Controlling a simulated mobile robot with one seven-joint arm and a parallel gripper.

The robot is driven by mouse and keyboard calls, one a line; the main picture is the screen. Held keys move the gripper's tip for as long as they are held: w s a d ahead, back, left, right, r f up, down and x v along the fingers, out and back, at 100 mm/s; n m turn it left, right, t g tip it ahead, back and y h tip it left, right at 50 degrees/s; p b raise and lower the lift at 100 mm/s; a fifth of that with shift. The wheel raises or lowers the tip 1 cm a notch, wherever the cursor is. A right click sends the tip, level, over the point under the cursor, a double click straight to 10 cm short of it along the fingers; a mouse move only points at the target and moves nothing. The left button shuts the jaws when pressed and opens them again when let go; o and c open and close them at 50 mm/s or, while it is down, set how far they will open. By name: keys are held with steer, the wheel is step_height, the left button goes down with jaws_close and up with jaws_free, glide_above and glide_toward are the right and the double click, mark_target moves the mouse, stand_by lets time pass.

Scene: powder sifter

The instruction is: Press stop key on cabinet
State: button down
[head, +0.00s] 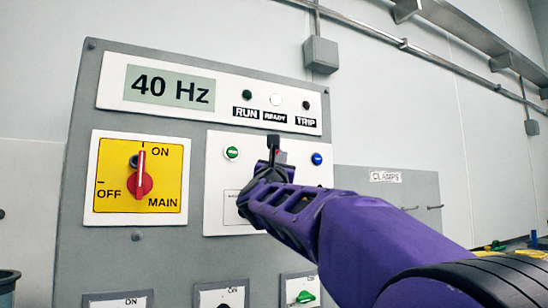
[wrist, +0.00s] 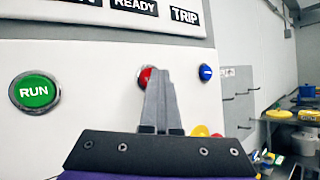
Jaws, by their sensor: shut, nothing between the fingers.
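The grey cabinet (head: 70,240) carries a white key panel with a green RUN key (head: 232,153), a red key and a blue key (head: 317,159). The red key (wrist: 145,77) shows in the wrist view between the green RUN key (wrist: 35,92) and the blue key (wrist: 206,73); its label cannot be read. My gripper (head: 274,150) is shut and empty, its fingertips in front of the red key and hiding most of it in the head view. In the wrist view the fingertips (wrist: 158,76) overlap the red key's right side. I cannot tell whether they touch it.
Above is a display (head: 170,88) reading 40 Hz, with RUN, READY and TRIP lamps. The READY lamp (head: 276,100) looks white. A red main switch (head: 140,184) on a yellow plate points to ON. A CLAMPS board (head: 388,195) with hooks is at right.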

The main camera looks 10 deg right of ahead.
steer(key=shift+s+d+f+b, duration=0.1)
steer(key=shift+s+d+b, duration=0.15)
steer(key=shift+s+b, duration=0.45)
steer(key=shift+s, duration=0.1)
steer(key=shift+s+d+b, duration=0.25)
steer(key=shift+s+b, duration=0.3)
steer(key=shift+s, duration=0.2)
steer(key=shift+s+d+b, duration=0.25)
steer(key=shift+s+b, duration=0.3)
steer(key=shift+s, duration=0.25)
steer(key=shift+s+d+b, duration=0.25)
steer(key=shift+s+b, duration=0.3)
steer(key=shift+s, duration=0.2)
